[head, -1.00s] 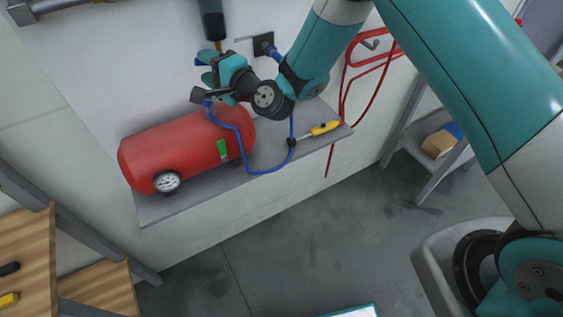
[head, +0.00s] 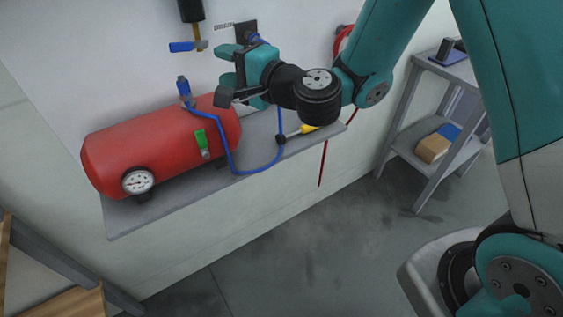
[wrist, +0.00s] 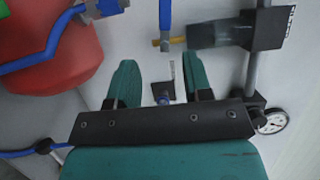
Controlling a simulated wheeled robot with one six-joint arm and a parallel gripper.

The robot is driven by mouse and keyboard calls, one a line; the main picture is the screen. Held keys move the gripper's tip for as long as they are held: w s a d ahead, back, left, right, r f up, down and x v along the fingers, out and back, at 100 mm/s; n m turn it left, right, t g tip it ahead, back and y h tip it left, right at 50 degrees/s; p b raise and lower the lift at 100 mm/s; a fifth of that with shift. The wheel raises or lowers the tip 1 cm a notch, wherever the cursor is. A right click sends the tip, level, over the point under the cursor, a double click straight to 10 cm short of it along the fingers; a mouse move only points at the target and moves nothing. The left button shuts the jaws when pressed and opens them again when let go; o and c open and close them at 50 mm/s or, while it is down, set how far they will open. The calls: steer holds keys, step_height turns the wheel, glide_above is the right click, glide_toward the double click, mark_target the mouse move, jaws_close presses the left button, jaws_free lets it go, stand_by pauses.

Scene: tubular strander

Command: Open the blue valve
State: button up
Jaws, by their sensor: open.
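The blue valve (head: 187,46) is a flat blue lever on a brass fitting under a dark vertical cylinder on the wall. In the wrist view the blue lever (wrist: 165,18) reaches down from the top edge, beyond the fingertips and apart from them. My gripper (head: 226,66) is open, with its teal fingers pointing left, to the right of and below the valve in the head view. In the wrist view nothing is between the fingers of my gripper (wrist: 160,65).
A red tank (head: 160,150) with a gauge (head: 138,181), a green valve (head: 201,142) and a blue hose (head: 230,165) lies on a wall shelf (head: 125,222). A black wall plate (head: 246,31) is behind my gripper. A grey rack (head: 405,150) stands right.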

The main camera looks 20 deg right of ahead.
steer(key=s+d+n+g+h, duration=0.3)
steer(key=s+n+g, duration=0.9)
steer(key=s, duration=0.9)
steer(key=shift+n, duration=1.7)
steer(key=shift+s+d+f, duration=0.1)
steer(key=shift+s+f, duration=0.05)
